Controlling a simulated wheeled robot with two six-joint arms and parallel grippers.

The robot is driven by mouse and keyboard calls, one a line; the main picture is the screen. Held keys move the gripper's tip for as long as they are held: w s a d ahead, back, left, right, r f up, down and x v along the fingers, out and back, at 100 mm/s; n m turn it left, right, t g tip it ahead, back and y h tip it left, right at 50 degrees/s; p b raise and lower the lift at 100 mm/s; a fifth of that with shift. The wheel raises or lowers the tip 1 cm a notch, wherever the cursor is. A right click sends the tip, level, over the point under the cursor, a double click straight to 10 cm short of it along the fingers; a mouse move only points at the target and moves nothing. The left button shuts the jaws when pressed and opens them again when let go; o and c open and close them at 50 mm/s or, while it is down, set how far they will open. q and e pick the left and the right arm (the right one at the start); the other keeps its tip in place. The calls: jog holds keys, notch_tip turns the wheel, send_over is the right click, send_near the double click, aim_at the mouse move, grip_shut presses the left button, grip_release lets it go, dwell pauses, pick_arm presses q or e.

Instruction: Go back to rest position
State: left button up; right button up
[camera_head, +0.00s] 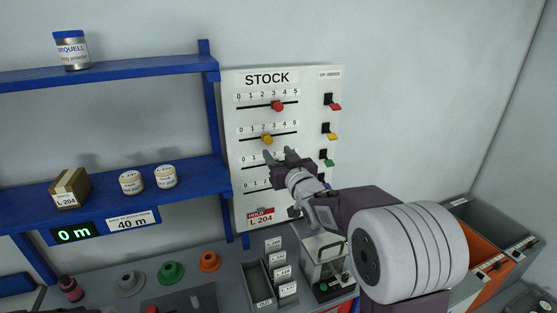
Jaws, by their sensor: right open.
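My right gripper (285,160) is in front of the white STOCK board (240,101) on the wall. Its two fingers are apart, with nothing visible between them. My right arm comes in from the lower right and hides part of the board's lower rows. The red slider knob (277,106) and the yellow knob (267,140) show above the gripper. Whether the fingers touch the board cannot be told. My left gripper is not in view.
A blue shelf (205,186) stands left, with a box (69,188) and jars (131,182). Below are spools (171,271), a card holder (258,284) and a clear case (317,254). Bins (481,236) stand at right. The wall right of the board is bare.

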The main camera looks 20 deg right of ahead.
jog(key=shift+w+a, duration=0.1)
jog(key=s+a+f+g+b, duration=0.2)
jog(key=s+f+g+b, duration=0.15)
jog(key=f, duration=0.65)
jog(key=s+a+f+g+b, duration=0.25)
jog(key=s+f, duration=0.25)
jog(key=f, duration=0.5)
jog(key=s+f+g, duration=0.5)
jog(key=s+f, duration=0.3)
jog(key=s, duration=0.3)
jog(key=s+f+g, duration=0.5)
jog(key=s+f, duration=0.2)
jog(key=s, duration=0.5)
jog(key=shift+d+f+m+g, duration=0.2)
jog(key=shift+f+m+g, duration=0.1)
jog(key=shift+f+g, duration=0.1)
